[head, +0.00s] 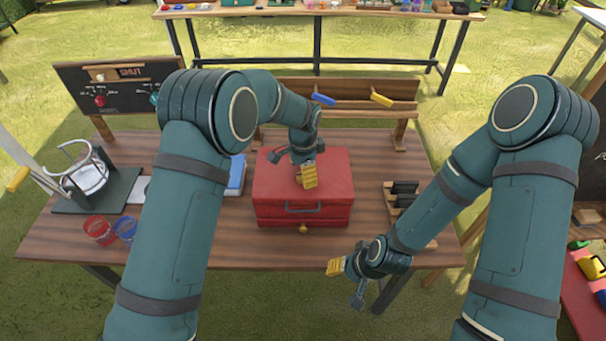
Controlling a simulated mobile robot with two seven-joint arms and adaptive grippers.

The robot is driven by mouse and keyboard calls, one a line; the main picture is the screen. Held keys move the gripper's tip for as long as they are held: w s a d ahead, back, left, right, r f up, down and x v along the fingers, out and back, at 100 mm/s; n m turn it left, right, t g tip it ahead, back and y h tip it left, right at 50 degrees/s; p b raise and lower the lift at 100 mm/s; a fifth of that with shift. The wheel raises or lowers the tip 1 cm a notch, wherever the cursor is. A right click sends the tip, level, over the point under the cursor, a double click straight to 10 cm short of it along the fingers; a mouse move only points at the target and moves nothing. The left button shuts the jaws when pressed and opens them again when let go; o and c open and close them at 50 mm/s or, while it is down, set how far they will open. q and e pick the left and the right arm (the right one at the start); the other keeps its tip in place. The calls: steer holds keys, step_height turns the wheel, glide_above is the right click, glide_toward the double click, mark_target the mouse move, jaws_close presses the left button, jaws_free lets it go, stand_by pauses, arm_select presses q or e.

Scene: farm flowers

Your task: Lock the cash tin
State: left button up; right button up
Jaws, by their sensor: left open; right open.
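My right gripper (345,282) is open and empty in front of the table's front edge, to the right of and below the tin.
A blue and white box (236,175) stands left of the tin, partly behind my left arm. A dark rack (403,194) is to the right. A wooden stand (345,88) with blue and yellow pieces is behind. Red (99,230) and blue (125,229) cups stand front left.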

arm_select(q)
steer(key=shift+f, duration=0.75)
steer(key=shift+c, duration=0.3)
jaws_close()
